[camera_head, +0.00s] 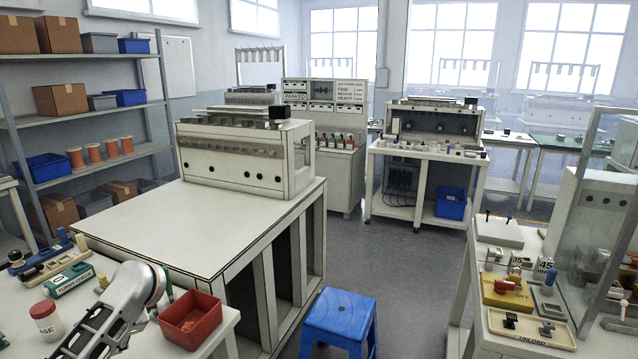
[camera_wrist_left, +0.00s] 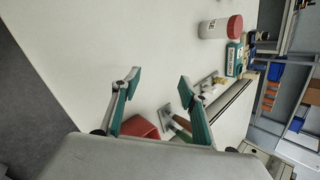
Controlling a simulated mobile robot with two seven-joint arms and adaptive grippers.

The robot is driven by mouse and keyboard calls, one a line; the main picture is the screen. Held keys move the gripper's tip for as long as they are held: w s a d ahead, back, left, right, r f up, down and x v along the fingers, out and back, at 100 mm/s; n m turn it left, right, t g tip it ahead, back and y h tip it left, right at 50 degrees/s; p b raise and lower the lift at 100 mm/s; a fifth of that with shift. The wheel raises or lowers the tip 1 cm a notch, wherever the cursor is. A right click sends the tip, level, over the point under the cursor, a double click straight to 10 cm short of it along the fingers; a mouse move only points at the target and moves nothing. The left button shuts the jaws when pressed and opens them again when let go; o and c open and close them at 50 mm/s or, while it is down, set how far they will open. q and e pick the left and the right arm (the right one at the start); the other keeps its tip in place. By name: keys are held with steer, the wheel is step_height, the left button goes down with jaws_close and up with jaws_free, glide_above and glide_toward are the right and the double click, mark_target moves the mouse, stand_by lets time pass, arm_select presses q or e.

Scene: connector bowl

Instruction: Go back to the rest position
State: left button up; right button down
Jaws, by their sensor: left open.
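My left gripper (camera_wrist_left: 159,82) is open in the left wrist view, with its two green-padded fingers apart and nothing between the tips. A red square bowl (camera_head: 191,319) sits on the near left table in the head view, just right of my left arm. It also shows in the left wrist view (camera_wrist_left: 141,127), partly hidden behind the gripper's body and finger. The contents of the bowl are hard to make out. My right gripper is in neither view.
A white bottle with a red lid (camera_head: 46,322) and a green box (camera_head: 68,280) stand left of my arm. A blue stool (camera_head: 341,318) stands on the floor. A right-hand bench holds a yellow block (camera_head: 507,292) and a tray (camera_head: 531,329). The large middle table's top (camera_head: 190,230) is bare in front.

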arm_select(q)
steer(key=a+r+m+t+y, duration=0.2)
steer(key=a+m+t+y, duration=0.1)
steer(key=a+m+y, duration=0.15)
steer(key=s+d+r+m+t+y, duration=0.25)
steer(key=d+r+m+t, duration=0.5)
steer(key=m, duration=0.85)
steer(key=s+d+f+m+t+h, duration=0.2)
steer(key=d+f+m+t+h, duration=0.15)
steer(key=d+m+h, duration=0.6)
steer(key=s+d+f+m+t+h, duration=0.25)
steer(key=d+m+t, duration=0.3)
steer(key=m, duration=0.85)
steer(key=s+d+f+m+g+h, duration=0.3)
steer(key=s+d+f+m, duration=0.15)
steer(key=f+m, duration=0.2)
steer(key=s+d+f+m+g+h, duration=0.3)
steer(key=d+f+m, duration=0.2)
steer(key=f+m, duration=0.15)
steer(key=s+f+m+g+y, duration=0.1)
steer(key=s+f+m+g, duration=0.4)
steer(key=s+f+m, duration=0.4)
steer(key=s+f, duration=0.4)
steer(key=shift+s+a+f+m+g+y, duration=0.3)
steer(key=shift+a+m+g+y, duration=0.05)
steer(key=shift+a+m+y, duration=0.05)
